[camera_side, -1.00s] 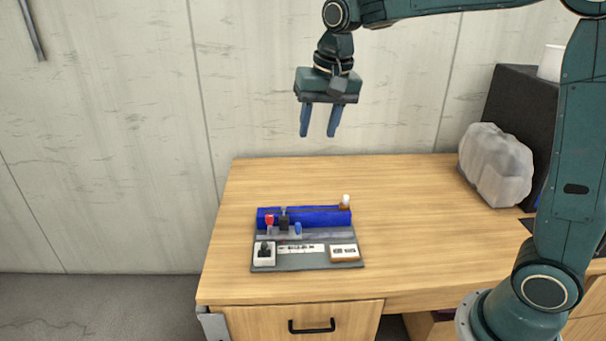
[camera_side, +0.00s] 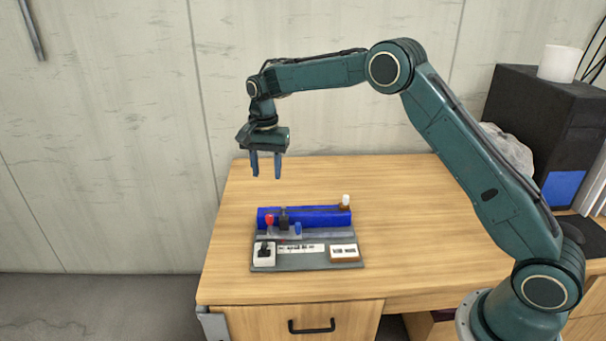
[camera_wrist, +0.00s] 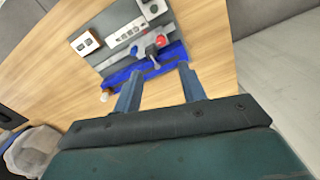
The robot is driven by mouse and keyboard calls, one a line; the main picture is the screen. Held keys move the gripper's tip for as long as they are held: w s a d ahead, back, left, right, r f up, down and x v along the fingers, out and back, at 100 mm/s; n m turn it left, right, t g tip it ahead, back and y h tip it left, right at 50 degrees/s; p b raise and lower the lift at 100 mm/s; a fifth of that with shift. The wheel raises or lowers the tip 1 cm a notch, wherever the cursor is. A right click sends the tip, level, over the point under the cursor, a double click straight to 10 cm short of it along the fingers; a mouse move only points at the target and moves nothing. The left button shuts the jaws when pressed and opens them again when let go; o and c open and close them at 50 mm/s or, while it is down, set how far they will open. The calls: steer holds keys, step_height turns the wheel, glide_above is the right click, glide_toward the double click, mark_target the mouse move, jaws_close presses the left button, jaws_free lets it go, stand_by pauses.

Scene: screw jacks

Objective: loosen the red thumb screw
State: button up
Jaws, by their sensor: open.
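The red thumb screw (camera_side: 269,219) stands near the left end of the blue bar of a small fixture (camera_side: 290,264) on the desk. It also shows in the wrist view (camera_wrist: 161,40), beyond the fingertips. A dark screw (camera_side: 284,218) and a small blue screw (camera_side: 298,228) stand to its right in the side view. My gripper (camera_side: 266,178) is open and empty, pointing down above and behind the fixture's left end, clear of the red screw. Its two blue fingers (camera_wrist: 160,80) show spread apart in the wrist view.
The fixture also carries a white box with a black knob (camera_side: 264,252), a labelled strip and a white-topped block (camera_side: 344,252). A white-capped brown bottle (camera_side: 346,202) stands at the back right. A dark box (camera_side: 530,120) stands far right. The desk around the fixture is clear.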

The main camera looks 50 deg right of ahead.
mark_target(269, 216)
steer(key=shift+w+f, duration=0.15)
steer(key=shift+f, duration=0.2)
steer(key=shift+f, duration=0.15)
step_height(269, 216, down, 13)
steer(key=shift+f, duration=0.2)
stand_by(0.5)
jaws_close()
